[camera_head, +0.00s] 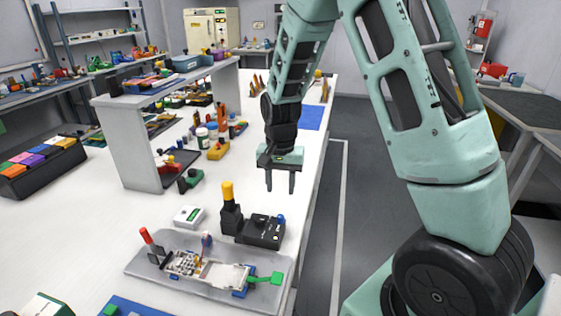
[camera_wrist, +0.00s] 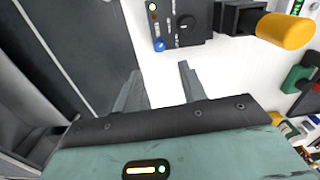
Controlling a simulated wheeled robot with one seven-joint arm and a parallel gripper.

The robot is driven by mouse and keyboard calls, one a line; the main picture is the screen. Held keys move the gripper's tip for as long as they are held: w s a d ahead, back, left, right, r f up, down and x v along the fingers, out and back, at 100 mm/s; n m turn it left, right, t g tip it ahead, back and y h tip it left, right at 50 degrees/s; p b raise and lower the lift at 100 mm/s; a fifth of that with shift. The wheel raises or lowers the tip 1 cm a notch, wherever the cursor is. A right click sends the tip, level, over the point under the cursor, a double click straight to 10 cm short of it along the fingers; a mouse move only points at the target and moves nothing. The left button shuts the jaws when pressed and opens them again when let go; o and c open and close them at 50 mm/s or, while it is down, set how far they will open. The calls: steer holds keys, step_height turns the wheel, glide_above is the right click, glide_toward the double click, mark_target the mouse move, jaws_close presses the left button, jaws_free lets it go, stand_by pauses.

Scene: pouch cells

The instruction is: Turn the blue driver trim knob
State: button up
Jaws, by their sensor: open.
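The blue knob (camera_head: 281,218) sits at the far right corner of a black driver box (camera_head: 262,231) on the white bench. In the wrist view the blue knob (camera_wrist: 159,44) is at the box's near corner, just beyond the fingertips, and the driver box (camera_wrist: 200,33) shows a black dial and small coloured lights. My gripper (camera_head: 280,188) points down above the bench, behind and above the knob in the head view. Its two fingers (camera_wrist: 160,69) are apart with nothing between them. The knob lies roughly in line with the gap and is not touched.
A black press with a yellow handle (camera_head: 228,192) stands left of the box; it also shows in the wrist view (camera_wrist: 285,31). A grey fixture plate (camera_head: 150,262) with a red handle and green lever lies in front. A white shelf (camera_head: 140,140) stands left. The bench's right edge is close.

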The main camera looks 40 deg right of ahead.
step_height(320, 180, up, 8)
steer(key=shift+f, duration=0.2)
stand_by(0.5)
